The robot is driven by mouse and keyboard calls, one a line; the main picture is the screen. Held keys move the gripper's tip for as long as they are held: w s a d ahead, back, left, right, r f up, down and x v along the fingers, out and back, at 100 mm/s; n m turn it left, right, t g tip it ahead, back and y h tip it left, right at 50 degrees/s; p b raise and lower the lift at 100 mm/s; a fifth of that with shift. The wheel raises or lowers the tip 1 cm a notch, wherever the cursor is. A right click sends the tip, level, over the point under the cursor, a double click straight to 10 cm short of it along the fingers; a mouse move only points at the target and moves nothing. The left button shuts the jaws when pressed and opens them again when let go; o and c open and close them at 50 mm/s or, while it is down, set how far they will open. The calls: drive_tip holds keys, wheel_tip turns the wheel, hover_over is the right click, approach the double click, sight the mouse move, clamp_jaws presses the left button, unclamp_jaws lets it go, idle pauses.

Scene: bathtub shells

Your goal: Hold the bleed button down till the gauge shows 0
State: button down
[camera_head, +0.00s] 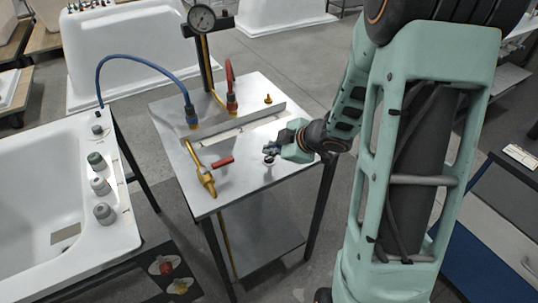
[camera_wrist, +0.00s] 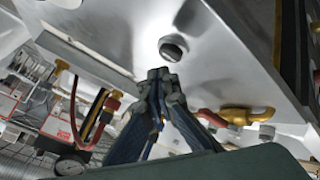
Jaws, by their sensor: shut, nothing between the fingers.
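The bleed button appears to be the small round knob (camera_head: 269,160) on the bench top, in front of my gripper (camera_head: 270,149). In the wrist view the knob (camera_wrist: 173,49) sits just beyond my closed fingertips (camera_wrist: 160,75). A small gap shows between them there, and I cannot tell whether they touch. My gripper is shut and empty, reaching in from the right.
A brass valve with a red lever (camera_head: 221,162) stands left of the knob on the metal bench (camera_head: 240,177). Blue (camera_head: 145,62) and red (camera_head: 229,72) hoses rise behind it. A white bathtub shell (camera_head: 35,170) with grey knobs is at left.

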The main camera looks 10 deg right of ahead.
sight(270, 159)
wheel_tip(270, 159, up, 5)
drive_tip(key=p, duration=0.5)
drive_tip(key=shift+r, duration=0.1)
idle(0.3)
